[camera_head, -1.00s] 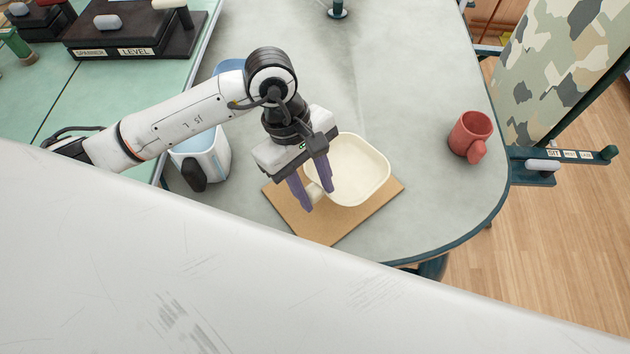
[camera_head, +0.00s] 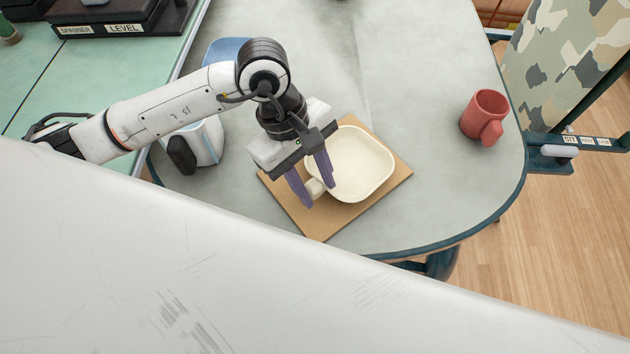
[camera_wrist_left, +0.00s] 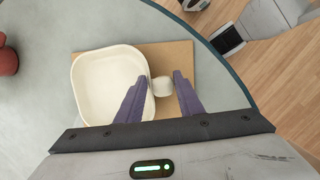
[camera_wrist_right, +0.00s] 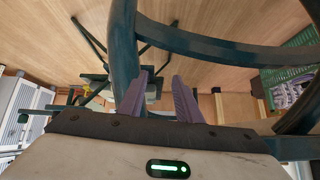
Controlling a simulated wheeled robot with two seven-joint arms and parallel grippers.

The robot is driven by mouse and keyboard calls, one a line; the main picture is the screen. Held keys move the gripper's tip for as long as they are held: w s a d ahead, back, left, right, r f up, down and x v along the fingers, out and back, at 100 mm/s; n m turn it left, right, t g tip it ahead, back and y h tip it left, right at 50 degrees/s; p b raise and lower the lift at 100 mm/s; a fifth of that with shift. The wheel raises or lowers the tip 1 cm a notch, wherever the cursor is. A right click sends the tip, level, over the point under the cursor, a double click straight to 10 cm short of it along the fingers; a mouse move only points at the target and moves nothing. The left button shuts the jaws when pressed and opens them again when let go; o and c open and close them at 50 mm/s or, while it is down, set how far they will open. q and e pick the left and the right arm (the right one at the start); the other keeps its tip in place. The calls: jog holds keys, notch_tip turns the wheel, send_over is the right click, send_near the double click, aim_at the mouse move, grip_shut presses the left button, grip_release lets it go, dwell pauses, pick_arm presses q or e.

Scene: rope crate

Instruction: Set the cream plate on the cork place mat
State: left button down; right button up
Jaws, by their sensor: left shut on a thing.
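The cream plate (camera_head: 362,163) is a shallow, rounded-square dish with a stubby handle (camera_wrist_left: 162,86) on one side. My left gripper (camera_head: 318,188) is shut on that handle, with its purple fingers on either side of it. The cork place mat (camera_head: 320,222) lies flat on the grey table under the plate and gripper. In the head view the plate is over the mat's right part, near its far right edge. I cannot tell whether it touches the mat. My right gripper (camera_wrist_right: 162,82) shows in its wrist view, fingers apart, with nothing seen between them.
A red mug (camera_head: 484,117) stands to the right on the grey table (camera_head: 430,60). A white and blue container (camera_head: 205,140) stands left of the mat, partly behind my left arm. Dark table framework (camera_wrist_right: 125,60) is close to my right gripper.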

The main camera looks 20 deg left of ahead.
pick_arm(q)
jog(key=shift+f, duration=0.35)
jog(key=shift+f+b, duration=0.45)
jog(key=shift+b, duration=0.15)
jog(key=c, duration=1.2)
grip_release()
jog(key=shift+o, duration=0.2)
jog(key=v, duration=1)
jog(key=shift+r, duration=0.2)
